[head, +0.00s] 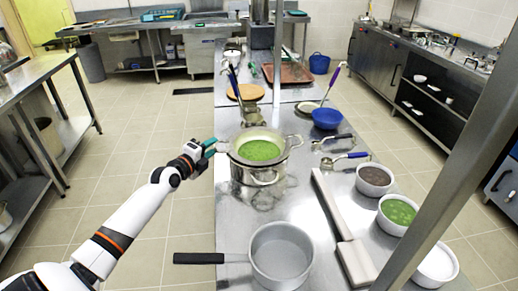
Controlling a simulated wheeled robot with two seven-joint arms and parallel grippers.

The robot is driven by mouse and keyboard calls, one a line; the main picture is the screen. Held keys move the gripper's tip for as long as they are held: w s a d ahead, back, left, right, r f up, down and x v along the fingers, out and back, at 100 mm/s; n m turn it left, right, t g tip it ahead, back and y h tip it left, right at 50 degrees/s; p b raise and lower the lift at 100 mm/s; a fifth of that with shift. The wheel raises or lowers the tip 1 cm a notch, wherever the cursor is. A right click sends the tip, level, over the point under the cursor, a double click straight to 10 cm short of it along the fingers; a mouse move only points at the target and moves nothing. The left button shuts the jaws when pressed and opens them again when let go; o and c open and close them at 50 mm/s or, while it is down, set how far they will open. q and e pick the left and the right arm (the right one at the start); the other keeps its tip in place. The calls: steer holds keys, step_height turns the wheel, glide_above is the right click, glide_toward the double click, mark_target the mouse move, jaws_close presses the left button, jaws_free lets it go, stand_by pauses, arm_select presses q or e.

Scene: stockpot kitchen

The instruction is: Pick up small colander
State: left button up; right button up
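The small colander (271,133) appears to be the wide metal vessel with side handles seated on top of a steel pot (259,174) on the steel counter. Green food (260,150) fills its middle. Its left handle points toward my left gripper (212,147). The gripper's teal fingers look apart, right beside that handle. I cannot tell whether they touch it. My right gripper is not in view.
A saucepan (281,256) stands in front, its black handle pointing left. Bowls of dark food (374,180) and green food (397,211) stand right, near ladles (345,158). A blue bowl (326,118) is behind. A grey post crosses the right side. Floor left of the counter is clear.

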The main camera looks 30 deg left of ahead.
arm_select(q)
steer(key=w, duration=0.4)
steer(key=shift+w+f, duration=0.2)
steer(key=shift+f, duration=0.15)
steer(key=shift+s, duration=0.1)
steer(key=shift+c, duration=0.3)
jaws_close()
steer(key=shift+r, duration=0.15)
